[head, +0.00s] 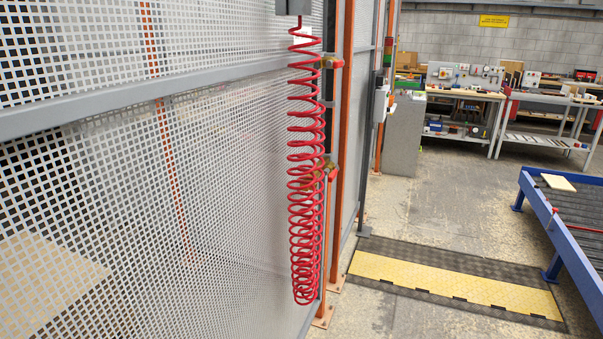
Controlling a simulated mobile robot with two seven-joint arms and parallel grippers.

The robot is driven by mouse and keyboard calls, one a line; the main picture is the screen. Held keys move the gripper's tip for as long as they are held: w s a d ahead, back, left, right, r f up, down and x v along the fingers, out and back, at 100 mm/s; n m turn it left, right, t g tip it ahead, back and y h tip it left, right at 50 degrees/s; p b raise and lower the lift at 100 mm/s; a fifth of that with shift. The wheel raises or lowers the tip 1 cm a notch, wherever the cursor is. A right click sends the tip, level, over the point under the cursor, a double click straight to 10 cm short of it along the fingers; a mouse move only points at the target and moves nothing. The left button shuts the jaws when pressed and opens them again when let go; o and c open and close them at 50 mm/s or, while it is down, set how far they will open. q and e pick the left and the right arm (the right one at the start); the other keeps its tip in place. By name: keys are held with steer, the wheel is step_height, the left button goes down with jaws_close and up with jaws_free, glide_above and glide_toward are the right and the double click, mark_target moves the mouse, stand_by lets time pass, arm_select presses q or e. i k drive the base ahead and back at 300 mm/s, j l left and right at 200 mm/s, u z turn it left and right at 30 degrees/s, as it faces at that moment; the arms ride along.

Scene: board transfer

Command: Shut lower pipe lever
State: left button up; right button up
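A vertical orange pipe (328,235) runs beside the mesh fence, just right of a red coiled hose. A lower brass-coloured valve (331,171) sits on the pipe line, partly hidden behind the coils. Its lever is too small and too covered for me to tell its position. An upper brass-coloured valve (333,62) sits higher on the same line. Neither of my grippers shows in the head view.
The red coiled hose (305,215) hangs in front of the mesh fence (210,170). An orange post (345,150) stands right of the pipe. A yellow and black floor mat (455,281) lies to the right. A blue-framed conveyor (548,215) stands at far right. Workbenches (465,93) line the back.

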mark_target(332, 176)
steer(key=i+l+u, duration=0.5)
steer(key=l+u, duration=0.2)
